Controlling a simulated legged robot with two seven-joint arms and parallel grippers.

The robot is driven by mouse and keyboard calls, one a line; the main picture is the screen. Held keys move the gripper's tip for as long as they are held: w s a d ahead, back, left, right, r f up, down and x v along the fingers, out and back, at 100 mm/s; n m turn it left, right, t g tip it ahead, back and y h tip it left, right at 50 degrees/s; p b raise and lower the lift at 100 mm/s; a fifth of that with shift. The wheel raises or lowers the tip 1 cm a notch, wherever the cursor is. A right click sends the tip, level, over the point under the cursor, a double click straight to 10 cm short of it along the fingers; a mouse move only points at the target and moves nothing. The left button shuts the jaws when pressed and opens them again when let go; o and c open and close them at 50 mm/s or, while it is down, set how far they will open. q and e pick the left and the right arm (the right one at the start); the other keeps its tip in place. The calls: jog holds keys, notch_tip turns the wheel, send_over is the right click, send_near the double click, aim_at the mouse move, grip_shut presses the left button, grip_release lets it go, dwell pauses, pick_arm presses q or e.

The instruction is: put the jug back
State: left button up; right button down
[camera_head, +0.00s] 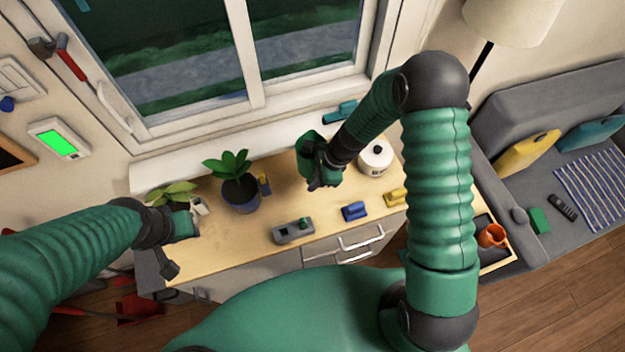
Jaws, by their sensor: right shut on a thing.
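The green jug (307,146) is above the back of the wooden counter, in front of the window, and its near side is partly hidden by my gripper. My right gripper (323,176) is shut on the jug. Whether the jug touches the counter is hard to tell. My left gripper (184,226) is at the left end of the counter, near a small pale object (199,206). Its fingers are too small and dark to show whether they are open.
On the counter (262,216) stand a potted plant (240,195), a grey block with a green part (293,232), a blue block (354,211), a yellow block (395,198) and a white round canister (376,157). An orange cup (491,236) stands at the right.

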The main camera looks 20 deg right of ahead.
jog(key=f, duration=0.6)
jog(key=f+p, duration=0.1)
jog(key=f, duration=0.2)
jog(key=shift+a+f, duration=0.25)
jog(key=shift+f, duration=0.1)
jog(key=shift+d+f, duration=0.1)
jog(key=shift+d, duration=0.05)
jog(key=c, duration=1.5)
grip_release()
